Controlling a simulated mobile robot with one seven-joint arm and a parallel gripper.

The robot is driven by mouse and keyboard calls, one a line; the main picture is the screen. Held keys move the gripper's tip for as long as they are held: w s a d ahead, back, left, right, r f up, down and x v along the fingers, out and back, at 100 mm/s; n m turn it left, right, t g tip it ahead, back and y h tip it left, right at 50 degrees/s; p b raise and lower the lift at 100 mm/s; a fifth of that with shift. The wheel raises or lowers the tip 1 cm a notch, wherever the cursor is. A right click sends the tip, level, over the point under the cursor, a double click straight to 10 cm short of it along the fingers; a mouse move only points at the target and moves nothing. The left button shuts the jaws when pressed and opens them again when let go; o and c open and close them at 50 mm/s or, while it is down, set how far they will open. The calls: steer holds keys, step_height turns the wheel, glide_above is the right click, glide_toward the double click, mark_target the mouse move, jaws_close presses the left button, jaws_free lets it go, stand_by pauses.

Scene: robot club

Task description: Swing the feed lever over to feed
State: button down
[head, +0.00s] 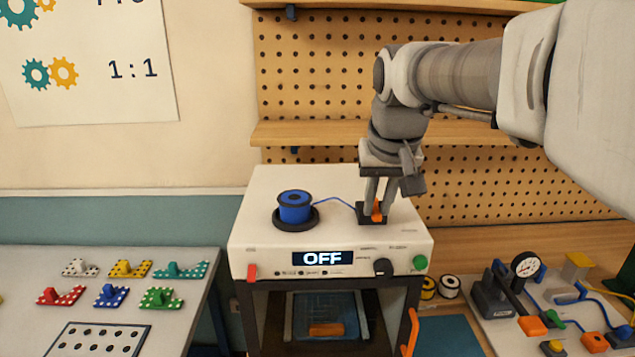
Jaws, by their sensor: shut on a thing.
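The feed lever (377,216) is a small orange piece on a dark block on top of the white printer (330,185), right of the blue filament spool (294,206). My gripper (376,212) points down from above and is shut on the lever. The fingers hide part of the lever, so its exact angle is hard to tell. A blue filament runs from the spool to the dark block. The printer's front display (322,258) reads OFF.
A dark knob (383,267) and a green button (420,262) are on the printer's front. Wooden shelves and pegboard (330,90) stand behind. A left table (180,325) holds several coloured plates. A right bench holds a gauge (525,266) and tubing.

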steer(key=c, duration=0.8)
jaws_free()
steer(key=p+v, duration=0.1)
steer(key=v, duration=1.6)
steer(key=shift+s+r, duration=0.15)
steer(key=s+d+f, duration=0.1)
steer(key=s+f, duration=0.3)
steer(key=f, duration=0.3)
steer(key=s+f, duration=0.4)
steer(key=f, duration=0.4)
steer(key=s+d+f+t, duration=0.1)
steer(key=s+f, duration=0.4)
steer(key=f, duration=0.3)
steer(key=shift+d, duration=0.3)
